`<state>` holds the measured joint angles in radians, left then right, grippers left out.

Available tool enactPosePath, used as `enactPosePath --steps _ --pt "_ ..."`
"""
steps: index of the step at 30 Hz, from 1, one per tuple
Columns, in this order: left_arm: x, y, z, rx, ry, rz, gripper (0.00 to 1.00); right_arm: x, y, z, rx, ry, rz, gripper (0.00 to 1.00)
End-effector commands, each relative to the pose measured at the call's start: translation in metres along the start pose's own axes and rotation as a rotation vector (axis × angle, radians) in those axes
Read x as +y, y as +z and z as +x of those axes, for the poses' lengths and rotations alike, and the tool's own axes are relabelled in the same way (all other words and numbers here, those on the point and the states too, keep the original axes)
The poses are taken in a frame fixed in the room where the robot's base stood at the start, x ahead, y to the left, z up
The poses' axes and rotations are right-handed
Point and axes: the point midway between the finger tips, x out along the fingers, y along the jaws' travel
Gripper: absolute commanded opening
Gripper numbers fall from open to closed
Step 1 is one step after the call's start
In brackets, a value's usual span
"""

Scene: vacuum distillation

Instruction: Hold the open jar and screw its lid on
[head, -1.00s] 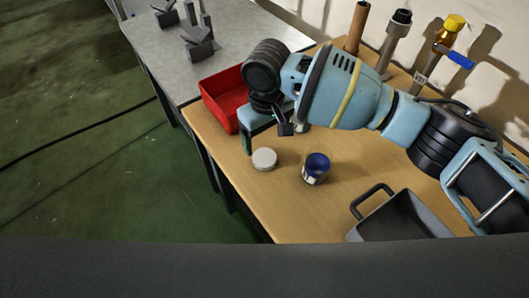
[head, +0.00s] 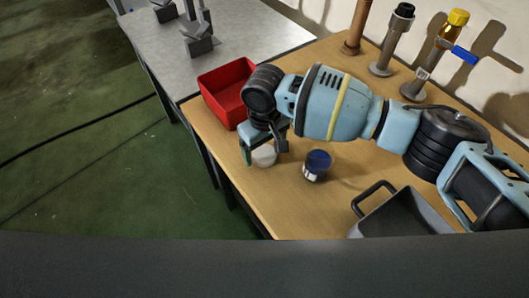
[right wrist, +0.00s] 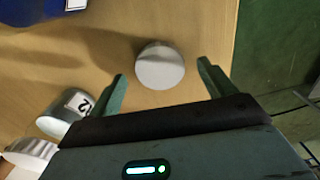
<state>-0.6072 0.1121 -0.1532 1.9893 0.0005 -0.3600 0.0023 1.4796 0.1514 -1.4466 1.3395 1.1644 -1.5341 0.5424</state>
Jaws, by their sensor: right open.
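A white round lid (head: 264,157) lies flat on the wooden table near its left edge; it also shows in the right wrist view (right wrist: 160,66). My right gripper (head: 265,153) is open above it, with one finger to each side of the lid and no visible contact. A small jar (head: 317,166), dark blue at the top with a pale label below, stands upright just right of the lid. In the right wrist view the blue jar (right wrist: 35,12) is cut off at the top left. My left gripper is not in view.
A red bin (head: 222,92) stands behind the gripper and a grey handled pan (head: 405,215) at front right. Metal stands (head: 392,42) line the back. The right wrist view shows a labelled container (right wrist: 65,113) at lower left. The table edge drops off beside the lid.

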Motion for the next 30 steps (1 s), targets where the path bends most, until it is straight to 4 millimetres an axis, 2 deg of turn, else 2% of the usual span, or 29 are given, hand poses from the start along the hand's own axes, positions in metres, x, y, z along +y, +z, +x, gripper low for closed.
enactPosePath --steps 4,15,26,30 --pt "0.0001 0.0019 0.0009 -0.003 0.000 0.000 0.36 0.0000 0.0002 0.0129 -0.001 0.000 0.000 0.83" --pt "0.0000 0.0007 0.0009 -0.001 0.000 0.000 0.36 -0.0001 -0.0001 0.0133 0.001 0.000 0.000 0.83" --pt "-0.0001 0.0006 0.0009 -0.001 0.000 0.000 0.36 0.0000 0.0000 0.0132 0.001 0.000 0.000 0.36" --pt "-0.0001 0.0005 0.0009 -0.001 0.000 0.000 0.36 0.0000 -0.0001 0.0132 0.001 0.000 0.000 0.35"
